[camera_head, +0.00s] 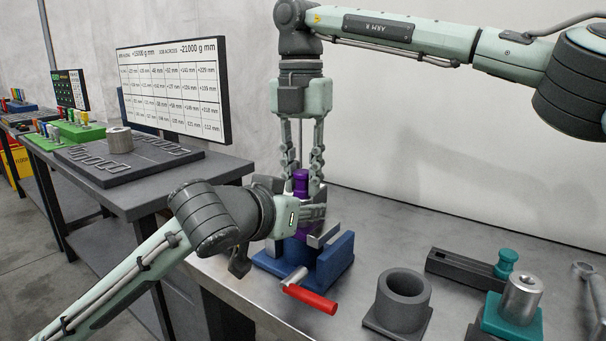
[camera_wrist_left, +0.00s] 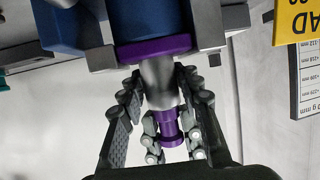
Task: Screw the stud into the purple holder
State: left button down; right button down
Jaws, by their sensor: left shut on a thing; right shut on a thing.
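The purple holder (camera_head: 299,235) stands in the blue vise (camera_head: 335,262). In the left wrist view its purple flange (camera_wrist_left: 153,48) lies against the vise, with a grey metal cylinder (camera_wrist_left: 160,82) attached. The purple stud (camera_head: 300,177) stands upright at the cylinder's free end; it also shows in the left wrist view (camera_wrist_left: 170,128). My right gripper (camera_head: 302,178) points down and is shut on the stud. My left gripper (camera_head: 311,213) comes in from the side and is shut on the grey cylinder (camera_wrist_left: 160,90). The thread between stud and holder is hidden.
The vise has a red handle (camera_head: 310,298) in front. To the right are a grey hollow cylinder (camera_head: 402,300), a dark bar with a teal knob (camera_head: 505,262) and a teal holder (camera_head: 513,318). A side table (camera_head: 150,196) and a panel (camera_head: 172,88) stand left.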

pick_arm(q)
jog(key=shift+w+a, duration=0.1)
jog(key=shift+a, duration=0.1)
pick_arm(e)
jog(key=m, duration=0.5)
jog(key=shift+d, duration=0.15)
jog(key=m, duration=0.4)
jog(key=c, duration=1.2)
grip_release()
notch_tip(320, 180, up, 12)
